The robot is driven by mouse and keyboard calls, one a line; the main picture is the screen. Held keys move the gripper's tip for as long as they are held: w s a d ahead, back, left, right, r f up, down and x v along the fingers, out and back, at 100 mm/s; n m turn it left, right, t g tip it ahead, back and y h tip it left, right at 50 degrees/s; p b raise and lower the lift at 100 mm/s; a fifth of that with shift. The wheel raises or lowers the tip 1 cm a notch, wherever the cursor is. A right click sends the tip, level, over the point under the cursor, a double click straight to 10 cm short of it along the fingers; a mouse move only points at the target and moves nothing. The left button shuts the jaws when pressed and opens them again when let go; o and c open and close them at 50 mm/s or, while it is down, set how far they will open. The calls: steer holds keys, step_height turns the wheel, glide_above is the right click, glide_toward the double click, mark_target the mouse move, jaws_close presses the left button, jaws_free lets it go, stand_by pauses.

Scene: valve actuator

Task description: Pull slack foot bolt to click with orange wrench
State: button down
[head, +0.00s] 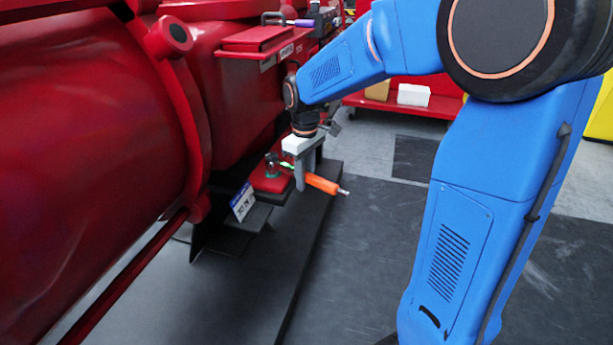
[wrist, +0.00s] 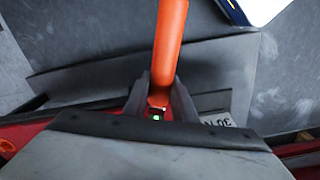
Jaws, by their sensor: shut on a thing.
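The orange wrench (head: 322,184) is held low beside the red machine, its silver handle end pointing right. My gripper (head: 303,184) is shut on it. In the wrist view the orange handle (wrist: 170,40) runs up from between the two grey fingers of my gripper (wrist: 160,97). A small green light shows near the wrench's head. A grey-green foot bolt (head: 271,168) stands upright on the red foot (head: 268,185), just left of my gripper. The wrench's head reaches toward the bolt, but I cannot tell whether it sits on it. In the wrist view my gripper's body hides the bolt.
A blue-and-white label plate (head: 242,202) is left of the foot. A dark plinth (head: 265,275) runs under the machine. A red shelf with a purple-handled tool (head: 298,22) is above. A red cart with boxes (head: 413,95) stands behind. Dark floor to the right is free.

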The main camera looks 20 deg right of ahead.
steer(key=shift+s+a+m, duration=0.3)
steer(key=shift+a+m, duration=0.25)
steer(key=shift+m, duration=0.05)
stand_by(0.3)
steer(key=shift+s+a+m, duration=0.3)
steer(key=shift+a+m, duration=0.3)
steer(key=shift+a, duration=0.15)
steer(key=shift+s+a, duration=0.1)
stand_by(0.3)
steer(key=shift+s+a+m, duration=0.15)
steer(key=shift+a+m, duration=0.35)
steer(key=shift+m, duration=0.05)
steer(key=shift+s+a+m, duration=0.15)
steer(key=shift+a+m, duration=0.35)
steer(key=shift+m, duration=0.05)
steer(key=shift+a, duration=0.15)
stand_by(0.4)
steer(key=shift+a+r, duration=0.1)
